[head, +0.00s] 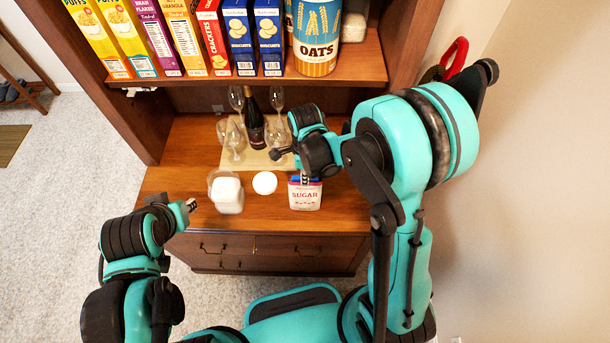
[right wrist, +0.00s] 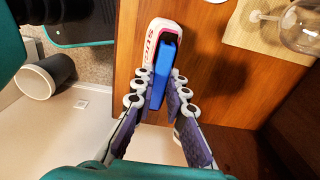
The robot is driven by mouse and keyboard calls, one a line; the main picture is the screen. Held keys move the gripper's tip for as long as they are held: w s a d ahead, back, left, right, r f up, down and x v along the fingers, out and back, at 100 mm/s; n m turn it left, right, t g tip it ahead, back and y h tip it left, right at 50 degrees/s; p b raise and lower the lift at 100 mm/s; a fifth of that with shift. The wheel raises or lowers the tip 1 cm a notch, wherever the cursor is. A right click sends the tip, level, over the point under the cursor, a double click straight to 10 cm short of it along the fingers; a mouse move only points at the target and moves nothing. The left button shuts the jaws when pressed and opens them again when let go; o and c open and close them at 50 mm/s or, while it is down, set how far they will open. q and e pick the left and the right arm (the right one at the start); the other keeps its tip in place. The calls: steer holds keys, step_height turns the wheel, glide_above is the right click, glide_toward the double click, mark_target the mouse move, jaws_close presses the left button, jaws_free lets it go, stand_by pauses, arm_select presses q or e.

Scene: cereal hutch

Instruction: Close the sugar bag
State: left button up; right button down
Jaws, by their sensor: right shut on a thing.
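The sugar bag (head: 305,197), white and pink with a "SUGAR" label, stands upright near the front edge of the wooden counter. It also shows in the right wrist view (right wrist: 152,38). My right gripper (head: 304,179) is at the bag's top. In the right wrist view its fingers (right wrist: 159,92) are shut on a long blue clip-like piece (right wrist: 164,62), which lies against the bag's top. I cannot tell whether the clip grips the bag. My left gripper (head: 190,205) is over the counter's left front edge, apart from the bag; its finger opening is unclear.
A clear canister with white contents (head: 228,196) and a round white lid (head: 264,183) stand left of the bag. Behind are a dark bottle (head: 253,125) and several glasses on a beige mat (head: 236,160). A shelf (head: 345,70) with cereal boxes and an oats canister (head: 316,38) overhangs the back.

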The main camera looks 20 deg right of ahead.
stand_by(0.3)
steer(key=c, duration=1.2)
jaws_free()
steer(key=shift+o, duration=0.2)
steer(key=shift+r+p, duration=2.2)
steer(key=shift+r, duration=0.8)
jaws_close()
steer(key=shift+f, duration=0.25)
